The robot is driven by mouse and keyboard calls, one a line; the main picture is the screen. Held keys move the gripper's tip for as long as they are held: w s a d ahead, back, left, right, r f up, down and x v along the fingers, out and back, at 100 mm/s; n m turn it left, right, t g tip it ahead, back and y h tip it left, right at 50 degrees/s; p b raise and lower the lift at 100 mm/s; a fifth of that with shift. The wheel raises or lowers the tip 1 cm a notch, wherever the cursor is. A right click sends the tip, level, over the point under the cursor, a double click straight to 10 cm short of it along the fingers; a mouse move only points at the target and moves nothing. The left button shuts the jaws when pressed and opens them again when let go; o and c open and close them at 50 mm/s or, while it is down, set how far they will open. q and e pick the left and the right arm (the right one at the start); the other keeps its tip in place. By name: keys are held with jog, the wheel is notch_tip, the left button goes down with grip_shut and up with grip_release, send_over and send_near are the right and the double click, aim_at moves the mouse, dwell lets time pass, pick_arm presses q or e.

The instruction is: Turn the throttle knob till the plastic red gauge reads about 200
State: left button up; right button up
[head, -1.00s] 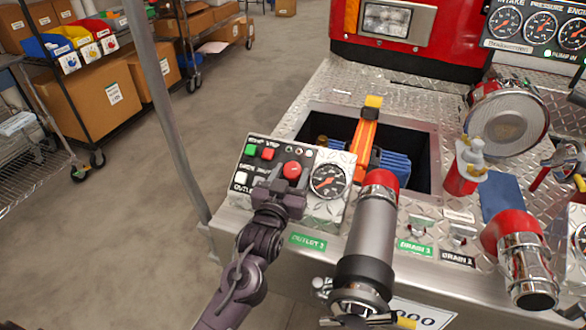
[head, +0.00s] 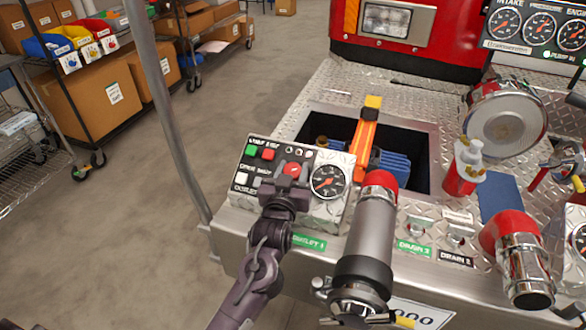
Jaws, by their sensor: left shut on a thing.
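A small control box (head: 334,208) stands on the diamond-plate deck. It carries a green button, a red square button, white buttons, a round red knob (head: 292,169) and a round black-faced gauge (head: 328,181) with an orange needle. The dial numbers are too small to read. My left gripper (head: 288,182) reaches the panel from below and is shut at the red knob, whose lower part it hides. My right gripper is not in view.
A grey outlet pipe with a red collar (head: 380,180) stands close right of the box. Behind it is a recessed bay with an orange strap (head: 365,140). A grey post (head: 165,110) rises at left. A red-and-white bottle (head: 464,168) stands farther right.

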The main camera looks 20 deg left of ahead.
pick_arm(q)
jog(key=shift+n+y, duration=0.3)
jog(key=o, duration=0.7)
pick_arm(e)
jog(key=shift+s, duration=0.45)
pick_arm(q)
jog(key=s+d, duration=0.1)
jog(key=s, duration=0.6)
jog(key=shift+s+b, duration=0.3)
jog(key=shift+s, duration=0.05)
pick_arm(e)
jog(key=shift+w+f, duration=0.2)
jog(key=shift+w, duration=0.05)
